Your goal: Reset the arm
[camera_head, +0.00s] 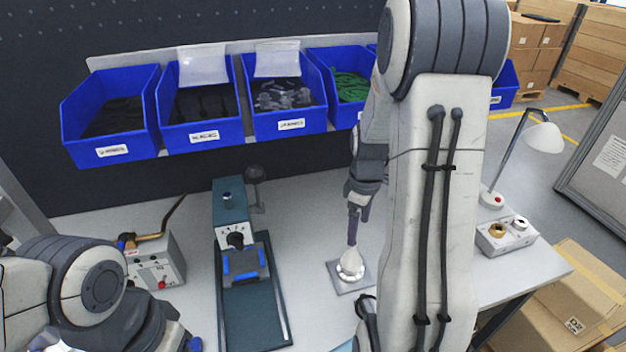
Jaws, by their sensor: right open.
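My right arm comes down through the right half of the head view and hides part of the bench behind it. My right gripper (354,222) points down at the middle of the bench, seen nearly edge-on, with its jaws open. Its tips are close above a pale cone-shaped part (350,263) on a square grey plate (345,287); I cannot tell whether they touch. My left arm is at the lower left, with its gripper not clearly visible.
Blue bins (110,143) with dark, grey and green parts line the bench's back. A green press-like machine (231,210) and a grey control box (155,262) stand left. A white lamp (543,137) and small box with knobs (506,236) stand right. Bare bench (305,210) lies between.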

